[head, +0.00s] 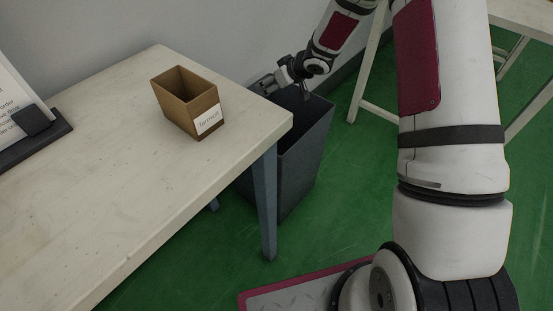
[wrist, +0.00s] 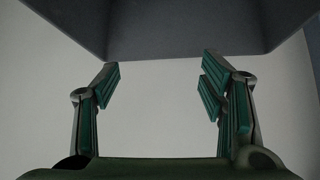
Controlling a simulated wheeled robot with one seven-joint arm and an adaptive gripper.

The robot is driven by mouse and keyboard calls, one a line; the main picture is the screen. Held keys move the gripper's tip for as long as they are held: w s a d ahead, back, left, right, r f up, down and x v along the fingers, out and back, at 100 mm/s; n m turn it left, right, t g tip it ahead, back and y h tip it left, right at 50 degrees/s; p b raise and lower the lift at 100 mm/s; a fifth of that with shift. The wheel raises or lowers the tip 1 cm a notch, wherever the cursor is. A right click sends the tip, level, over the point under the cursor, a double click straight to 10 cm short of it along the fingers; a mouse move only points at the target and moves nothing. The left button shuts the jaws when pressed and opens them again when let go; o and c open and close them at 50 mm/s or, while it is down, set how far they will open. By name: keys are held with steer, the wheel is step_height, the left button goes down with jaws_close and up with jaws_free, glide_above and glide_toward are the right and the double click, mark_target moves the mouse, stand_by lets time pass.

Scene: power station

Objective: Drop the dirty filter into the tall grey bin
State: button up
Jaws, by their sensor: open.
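The tall grey bin (head: 308,150) stands on the green floor just beyond the table's right end, its open top facing up and its inside dark. My gripper (head: 268,86) is over the back left part of the bin's mouth. In the wrist view my gripper (wrist: 163,76) has its two fingers spread wide with nothing between them. A dark grey surface, which looks like the bin (wrist: 180,35), fills the top of that view. No dirty filter shows in either view; the bin's bottom is hidden.
A pale table (head: 120,190) with blue-grey legs fills the left. On it stand an open brown box (head: 187,105) with a white label and a dark stand (head: 35,130) holding a printed sheet. Another pale table (head: 525,15) is at the upper right. A plain wall lies behind.

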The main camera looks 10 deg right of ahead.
steer(key=v, duration=1.2)
